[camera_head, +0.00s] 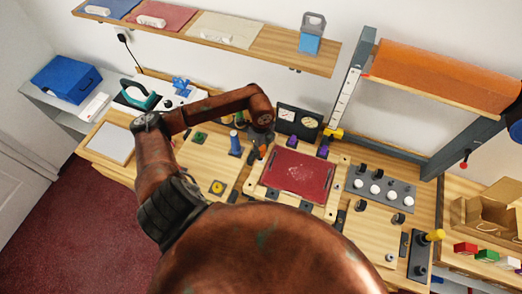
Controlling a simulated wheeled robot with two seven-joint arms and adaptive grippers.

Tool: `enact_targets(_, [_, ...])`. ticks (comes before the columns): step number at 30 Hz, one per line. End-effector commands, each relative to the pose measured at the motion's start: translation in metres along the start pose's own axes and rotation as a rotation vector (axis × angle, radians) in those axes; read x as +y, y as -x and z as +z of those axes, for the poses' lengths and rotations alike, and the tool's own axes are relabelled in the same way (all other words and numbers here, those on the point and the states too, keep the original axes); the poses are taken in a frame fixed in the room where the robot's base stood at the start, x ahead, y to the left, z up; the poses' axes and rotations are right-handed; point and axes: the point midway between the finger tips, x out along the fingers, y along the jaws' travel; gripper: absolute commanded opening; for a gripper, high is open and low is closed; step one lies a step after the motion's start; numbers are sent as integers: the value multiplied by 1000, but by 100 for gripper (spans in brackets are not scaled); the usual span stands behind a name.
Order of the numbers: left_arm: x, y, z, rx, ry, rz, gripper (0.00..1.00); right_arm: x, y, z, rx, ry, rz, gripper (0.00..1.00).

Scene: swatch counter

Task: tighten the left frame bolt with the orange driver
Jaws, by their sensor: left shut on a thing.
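My left gripper (259,138) is above the left back corner of a red panel (298,172) in a pale wooden frame (337,187). It is shut on the orange driver; a small orange part of the driver (263,152) shows just below the fingers. The driver's lower end is too small and dark to make out. The left frame bolt cannot be told apart clearly beside the gripper and the frame's left edge. My right gripper is not in view.
A blue-topped post (235,143) stands just left of the gripper. A twin-dial gauge box (298,121) stands behind the frame. A grey strip with white knobs (380,188) lies to the right. An orange roll (440,75) hangs above. My arm covers the front of the bench.

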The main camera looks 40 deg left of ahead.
Motion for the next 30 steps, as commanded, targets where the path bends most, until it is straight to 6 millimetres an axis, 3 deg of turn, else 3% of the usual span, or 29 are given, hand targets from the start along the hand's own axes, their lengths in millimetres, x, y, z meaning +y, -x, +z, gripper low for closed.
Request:
enact_targets(19, [0,-3,0,-1,-28,-1,4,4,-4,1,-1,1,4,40])
enact_targets(30, [-1,-7,0,-5,-573,0,4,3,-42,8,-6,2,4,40])
